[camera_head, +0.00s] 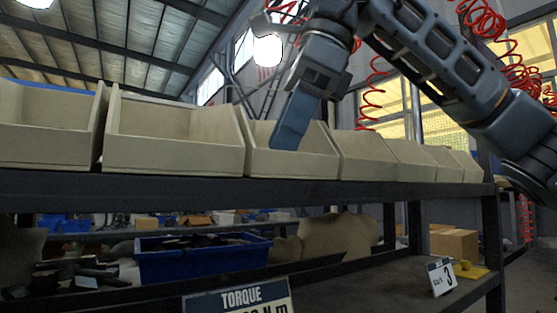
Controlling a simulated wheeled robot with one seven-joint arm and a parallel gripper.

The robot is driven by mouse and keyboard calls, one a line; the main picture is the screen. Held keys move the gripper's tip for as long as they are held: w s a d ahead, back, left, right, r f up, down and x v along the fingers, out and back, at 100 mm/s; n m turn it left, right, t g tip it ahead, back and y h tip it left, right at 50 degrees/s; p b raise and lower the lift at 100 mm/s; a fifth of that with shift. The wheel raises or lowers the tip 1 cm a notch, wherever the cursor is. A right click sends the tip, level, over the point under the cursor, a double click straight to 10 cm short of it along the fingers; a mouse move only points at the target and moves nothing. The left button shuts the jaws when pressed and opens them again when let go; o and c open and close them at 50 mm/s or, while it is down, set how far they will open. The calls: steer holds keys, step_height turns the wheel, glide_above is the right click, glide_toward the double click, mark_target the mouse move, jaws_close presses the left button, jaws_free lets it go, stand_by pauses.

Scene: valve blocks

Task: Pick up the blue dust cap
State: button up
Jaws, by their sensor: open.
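I cannot make out the blue dust cap in this view; the insides of the bins are mostly hidden behind their front walls. My gripper (290,130) points down into a beige bin (290,163), the third from the left on the upper shelf. Its blue-grey fingers show side-on, and their tips end at the bin's front rim. I see nothing held between them, but the gap is hard to see from this side.
More beige bins stand in a row on the dark shelf (230,190), close on both sides of my gripper. Below are a blue crate (165,268), a TORQUE sign (240,297), a number 3 card (441,277) and a cardboard box (453,243). Red coiled hoses (372,95) hang behind.

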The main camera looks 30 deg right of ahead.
steer(key=shift+w+a+f, duration=0.15)
steer(key=shift+w+f, duration=0.05)
steer(key=shift+f, duration=0.45)
jaws_close()
